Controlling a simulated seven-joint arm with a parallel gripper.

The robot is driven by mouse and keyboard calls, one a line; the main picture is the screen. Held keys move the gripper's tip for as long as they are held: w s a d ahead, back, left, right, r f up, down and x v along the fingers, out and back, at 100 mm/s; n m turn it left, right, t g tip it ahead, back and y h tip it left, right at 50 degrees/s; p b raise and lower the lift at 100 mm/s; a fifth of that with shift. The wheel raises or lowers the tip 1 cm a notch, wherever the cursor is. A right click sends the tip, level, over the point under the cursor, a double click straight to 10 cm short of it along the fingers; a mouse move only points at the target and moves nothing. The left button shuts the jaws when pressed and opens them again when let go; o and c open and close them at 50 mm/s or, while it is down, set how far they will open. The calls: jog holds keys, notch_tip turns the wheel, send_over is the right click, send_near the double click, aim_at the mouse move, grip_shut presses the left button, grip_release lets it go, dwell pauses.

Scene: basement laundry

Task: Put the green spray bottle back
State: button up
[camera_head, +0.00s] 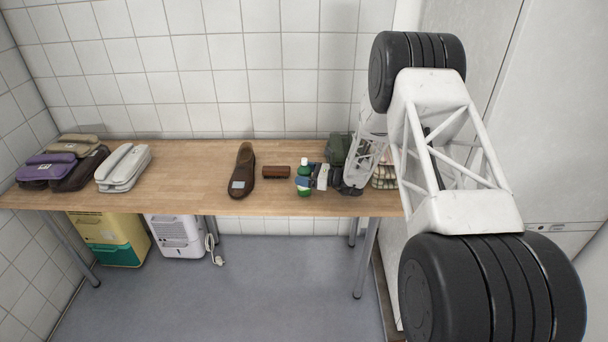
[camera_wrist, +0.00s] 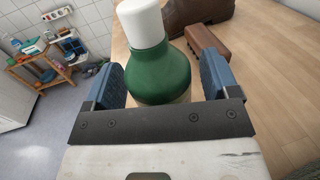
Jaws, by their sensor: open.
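The green spray bottle (camera_head: 304,179) with a white cap stands upright near the right end of the wooden table, close to its front edge. In the wrist view the bottle (camera_wrist: 162,75) fills the middle, cap toward the top. My gripper (camera_wrist: 168,82) is open, with one blue finger pad on each side of the bottle; a gap shows at least on the right side. In the head view my gripper (camera_head: 306,180) is at the bottle, partly hidden by it. The bottle's lower part is hidden behind my gripper's palm in the wrist view.
A dark green item (camera_head: 338,150) stands behind my wrist. The table (camera_head: 190,180) is clear between case and shoe.

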jog(key=shift+r, duration=0.15)
jog(key=v, duration=1.2)
dwell(0.7)
jog(key=s+a+r+n+g+h, duration=0.2)
jog(key=s+r+n+g+h, duration=0.65)
jog(key=s+r, duration=1.4)
jog(key=s+d+r+n+t+h, duration=0.2)
jog(key=s+d+r+n+h, duration=0.1)
jog(key=s, duration=0.8)
jog(key=s+d+r+n+t+h, duration=0.2)
jog(key=s+n, duration=0.3)
jog(key=s, duration=0.6)
jog(key=s+d+r+n+t+h, duration=0.3)
jog(key=s+d+n+h, duration=0.1)
jog(key=s, duration=0.6)
jog(key=shift+s+d+r, duration=0.4)
jog(key=shift+d, duration=0.1)
